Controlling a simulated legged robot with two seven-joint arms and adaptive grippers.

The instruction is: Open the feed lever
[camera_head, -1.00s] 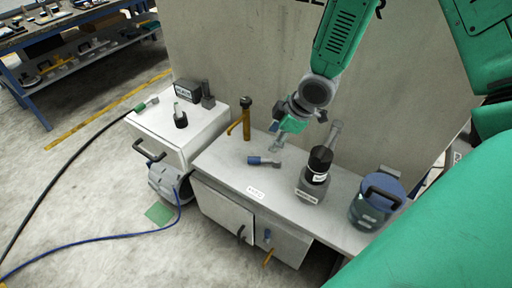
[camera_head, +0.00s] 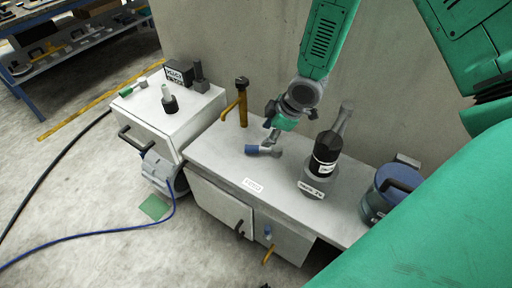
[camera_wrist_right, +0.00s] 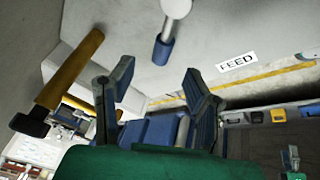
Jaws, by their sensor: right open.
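The feed lever (camera_head: 256,150), with a blue grip and a grey end, lies low across the white counter top behind the FEED label (camera_head: 252,185). In the right wrist view its blue grip (camera_wrist_right: 163,51) and pale round end show beyond the fingers, and the label (camera_wrist_right: 237,61) is to its right. My right gripper (camera_head: 270,138) is just above and behind the lever. Its two fingers (camera_wrist_right: 158,88) are spread, with nothing between them. Whether a fingertip touches the lever cannot be told. My left gripper is out of view.
A yellow-brown post with a dark knob (camera_head: 242,103) stands left of the lever; it also shows in the wrist view (camera_wrist_right: 68,70). A black-topped fixture (camera_head: 325,155) stands at right, with a blue-lidded canister (camera_head: 385,190) beyond. A wall (camera_head: 230,50) rises behind.

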